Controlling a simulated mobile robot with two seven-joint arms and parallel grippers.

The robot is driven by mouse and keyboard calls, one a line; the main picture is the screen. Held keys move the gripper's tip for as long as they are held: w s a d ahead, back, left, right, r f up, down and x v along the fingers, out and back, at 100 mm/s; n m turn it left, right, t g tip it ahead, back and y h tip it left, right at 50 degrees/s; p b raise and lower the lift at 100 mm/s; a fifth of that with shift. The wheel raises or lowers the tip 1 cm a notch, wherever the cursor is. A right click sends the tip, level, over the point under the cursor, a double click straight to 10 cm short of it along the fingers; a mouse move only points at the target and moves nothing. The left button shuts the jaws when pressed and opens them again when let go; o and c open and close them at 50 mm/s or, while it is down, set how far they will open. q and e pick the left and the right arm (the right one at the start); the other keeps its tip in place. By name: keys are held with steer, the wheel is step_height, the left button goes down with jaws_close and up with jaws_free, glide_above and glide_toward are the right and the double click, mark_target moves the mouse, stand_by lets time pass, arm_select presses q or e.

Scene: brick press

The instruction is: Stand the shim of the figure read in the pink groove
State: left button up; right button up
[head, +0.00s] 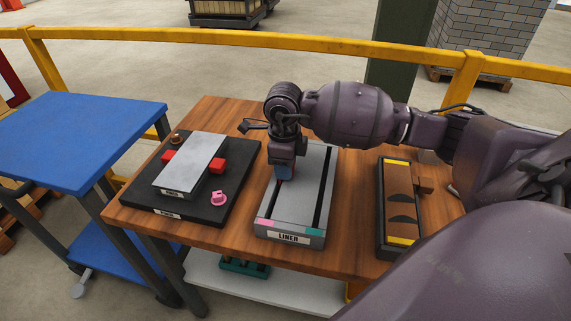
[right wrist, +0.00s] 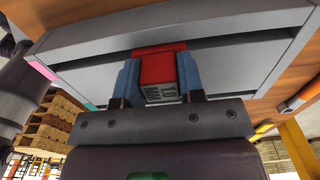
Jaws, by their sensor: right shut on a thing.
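My right gripper (head: 284,178) is over the left, pink-marked groove of the grey liner block (head: 297,208). The pink mark (head: 266,223) is at the groove's near end, and a teal mark (head: 314,231) is at the other groove's. My left gripper is not in view.
On the left of the wooden table (head: 345,259), a black plate (head: 190,210) carries a grey bar (head: 190,160), red blocks (head: 217,167) and a pink knob (head: 218,197). A black tray (head: 384,215) with brown inserts stands on the right. A blue cart (head: 75,140) is beside the table.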

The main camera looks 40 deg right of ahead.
steer(key=shift+f, duration=0.15)
steer(key=o, duration=1.2)
steer(key=shift+c, duration=0.2)
step_height(320, 180, up, 11)
steer(key=shift+w+a+p, duration=0.1)
steer(key=shift+p, duration=0.25)
step_height(320, 180, up, 7)
steer(key=p, duration=0.3)
steer(key=shift+f, duration=0.1)
stand_by(0.4)
